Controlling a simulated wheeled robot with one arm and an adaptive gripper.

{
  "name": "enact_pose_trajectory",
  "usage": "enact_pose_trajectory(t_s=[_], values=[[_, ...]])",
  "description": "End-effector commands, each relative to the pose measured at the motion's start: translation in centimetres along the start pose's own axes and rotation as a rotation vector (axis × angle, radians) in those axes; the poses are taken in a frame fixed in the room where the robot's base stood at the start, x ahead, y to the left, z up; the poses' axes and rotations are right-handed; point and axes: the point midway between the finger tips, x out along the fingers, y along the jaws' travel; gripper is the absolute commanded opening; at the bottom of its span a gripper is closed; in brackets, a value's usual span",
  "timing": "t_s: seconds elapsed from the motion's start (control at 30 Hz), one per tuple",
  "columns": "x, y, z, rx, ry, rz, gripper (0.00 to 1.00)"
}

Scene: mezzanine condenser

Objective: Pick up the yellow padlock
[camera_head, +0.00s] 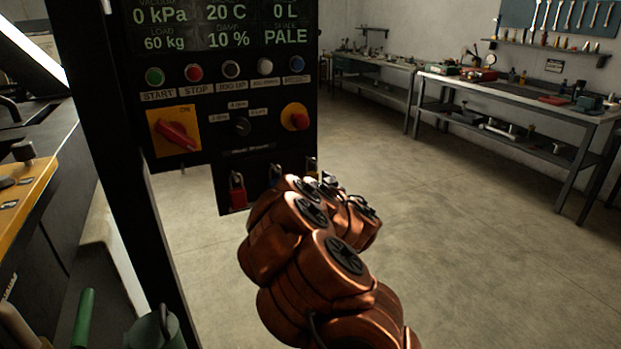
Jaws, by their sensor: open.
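The yellow padlock (311,164) hangs at the right of a row of padlocks on the lower edge of the black control panel. Only its upper part shows; my copper arm hides what is below. My gripper (328,178) is at the far end of the arm, close to the yellow padlock in the picture. It is open, mostly hidden by my arm links, and its fingertips cannot be made out. I cannot tell whether it touches the padlock. A red padlock (238,193) hangs at the left and a blue padlock (275,174) in the middle, partly covered.
The control panel (222,135) carries buttons, a red rotary switch (176,136) and a red emergency knob (295,117). A dark post (125,170) stands left of it. Workbenches (520,95) line the back wall. The floor (480,220) at the right is clear.

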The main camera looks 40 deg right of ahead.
Motion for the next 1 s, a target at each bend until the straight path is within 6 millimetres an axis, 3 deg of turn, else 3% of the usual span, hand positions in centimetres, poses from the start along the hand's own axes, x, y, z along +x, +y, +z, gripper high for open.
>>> enact_pose_trajectory(t_s=[0.2,0.43,1.0], values=[[1.8,0.1,0.0,0.002,0.000,0.000,0.75],[1.9,0.1,0.1,0.001,0.000,0.002,0.75],[1.9,0.1,0.1,0.001,0.000,0.002,0.17]])
